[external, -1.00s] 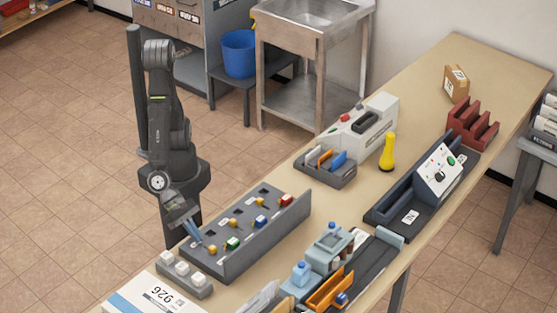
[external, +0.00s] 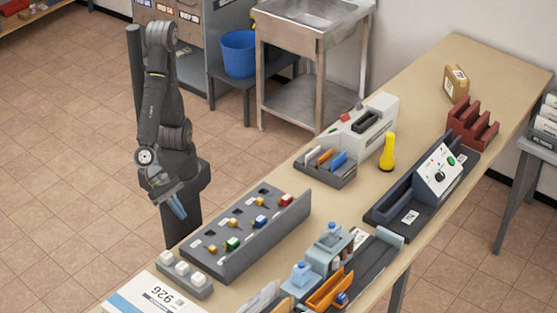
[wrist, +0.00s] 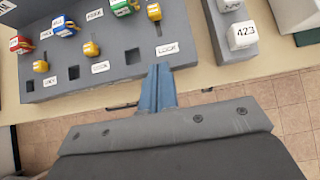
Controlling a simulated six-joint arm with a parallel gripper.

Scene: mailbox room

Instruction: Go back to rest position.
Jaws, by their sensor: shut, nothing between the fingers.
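My gripper (external: 179,209) has blue fingers and is shut with nothing between them. In the external view it hangs above and just left of the grey switch panel (external: 215,265), off the table's near-left edge. In the wrist view the closed fingertips (wrist: 160,70) show in front of the panel's lower edge, near a "LOCK" label. The panel (wrist: 110,75) carries yellow, red, blue and green knobs in slots. My fingers look apart from it.
A small grey rack of white blocks (external: 184,273) sits left of the panel; one block reads 423 (wrist: 242,35). Beyond the panel stand a sorter tray (external: 325,174) and a yellow scanner-like object (external: 387,153). Open tiled floor (external: 75,190) lies left of my arm.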

